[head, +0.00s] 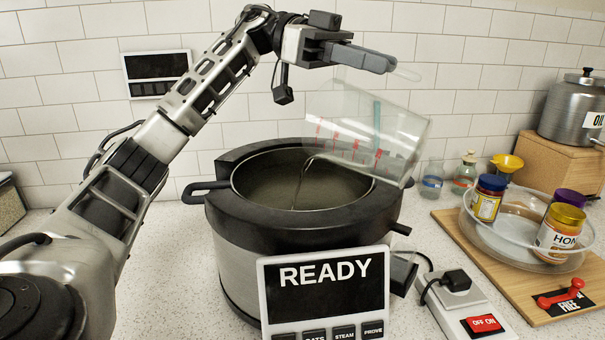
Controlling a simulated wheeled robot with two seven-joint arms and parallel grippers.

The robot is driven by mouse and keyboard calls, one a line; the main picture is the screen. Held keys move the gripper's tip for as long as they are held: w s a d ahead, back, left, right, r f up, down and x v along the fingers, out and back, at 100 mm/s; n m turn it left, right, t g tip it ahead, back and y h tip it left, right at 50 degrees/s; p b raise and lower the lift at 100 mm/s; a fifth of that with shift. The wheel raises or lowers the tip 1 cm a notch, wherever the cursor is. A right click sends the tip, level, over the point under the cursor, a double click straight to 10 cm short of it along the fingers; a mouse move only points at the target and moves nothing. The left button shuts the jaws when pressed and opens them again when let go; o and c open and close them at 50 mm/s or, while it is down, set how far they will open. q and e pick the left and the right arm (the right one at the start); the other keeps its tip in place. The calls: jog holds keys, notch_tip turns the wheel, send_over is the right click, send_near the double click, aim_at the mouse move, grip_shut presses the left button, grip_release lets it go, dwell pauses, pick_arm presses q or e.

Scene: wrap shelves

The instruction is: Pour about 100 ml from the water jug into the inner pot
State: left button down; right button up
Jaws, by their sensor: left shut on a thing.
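The clear water jug (350,118) with red markings is tilted above the cooker's right side, its lower edge near the rim. A thin stream falls from its lip at the left into the inner pot (262,182). The inner pot sits inside the large dark and silver cooker (235,270), which is open. My left gripper (385,62) is shut on the jug at its top, by what seems to be the handle. The water level in the jug is hard to read. My right gripper is not in view.
A display panel reading READY (325,288) stands in front of the cooker. To the right are a power switch box (470,310), a clear tray (480,222) with jars on a wooden board (535,300), small bottles (432,180), and an oil pot (575,110) on a wooden block.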

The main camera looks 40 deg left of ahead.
aim_at(402, 69)
pick_arm(q)
jog(key=shift+s+a+f+h+b, duration=0.1)
jog(key=shift+a+f+h+b, duration=0.15)
jog(key=shift+a, duration=0.3)
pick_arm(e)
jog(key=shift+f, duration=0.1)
